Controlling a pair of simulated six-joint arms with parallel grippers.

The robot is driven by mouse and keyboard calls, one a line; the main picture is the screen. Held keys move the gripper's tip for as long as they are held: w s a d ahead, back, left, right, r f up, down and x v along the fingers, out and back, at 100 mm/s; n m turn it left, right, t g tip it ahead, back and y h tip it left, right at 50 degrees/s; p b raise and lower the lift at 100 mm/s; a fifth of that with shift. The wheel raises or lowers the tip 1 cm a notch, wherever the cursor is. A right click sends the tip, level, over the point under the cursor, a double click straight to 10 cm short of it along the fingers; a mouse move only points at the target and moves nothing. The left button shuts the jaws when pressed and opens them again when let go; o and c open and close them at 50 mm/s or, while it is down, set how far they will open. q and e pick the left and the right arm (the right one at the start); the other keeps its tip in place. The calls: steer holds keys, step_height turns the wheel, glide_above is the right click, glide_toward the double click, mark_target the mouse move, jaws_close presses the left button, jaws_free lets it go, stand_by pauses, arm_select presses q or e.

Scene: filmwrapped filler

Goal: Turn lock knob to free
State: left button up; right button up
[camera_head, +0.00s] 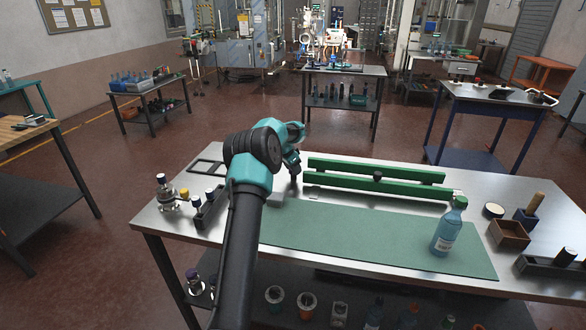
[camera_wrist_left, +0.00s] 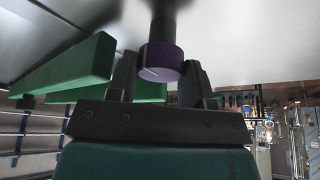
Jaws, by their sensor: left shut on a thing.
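My left gripper (camera_head: 294,176) is at the left end of the two green rails, low over the steel table. In the left wrist view, its two dark fingers (camera_wrist_left: 160,75) are shut on a round purple knob (camera_wrist_left: 160,62) with a thin white line on its face and a dark shaft behind it. I take this as the lock knob; in the head view the gripper hides it. The green rails (camera_head: 375,185) run to the right from the gripper, with a small black knob (camera_head: 377,175) between them. My right gripper is not in view.
A green mat (camera_head: 370,240) covers the table's front middle, with a blue bottle (camera_head: 448,228) upright at its right. A brown box (camera_head: 510,234) and dark holders are at the right. Small bottles (camera_head: 163,190) and a dark rack (camera_head: 208,210) stand at the left.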

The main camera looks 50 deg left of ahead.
arm_select(q)
steer(key=n+y, duration=0.1)
steer(key=n, duration=0.2)
steer(key=shift+d+n+y, duration=0.1)
steer(key=shift+n+y, duration=0.2)
steer(key=shift+n, duration=0.1)
steer(key=n, duration=0.2)
steer(key=n+y, duration=0.1)
steer(key=n, duration=0.1)
steer(key=shift+n+g+y, duration=0.3)
steer(key=n+g+y, duration=0.1)
steer(key=n, duration=0.3)
steer(key=shift+w+d+n, duration=0.1)
steer(key=shift+n, duration=0.3)
steer(key=shift+n+g+y, duration=0.5)
steer(key=shift+n+g, duration=0.5)
steer(key=shift+n, duration=1.1)
steer(key=o, duration=0.6)
steer(key=shift+o, duration=0.2)
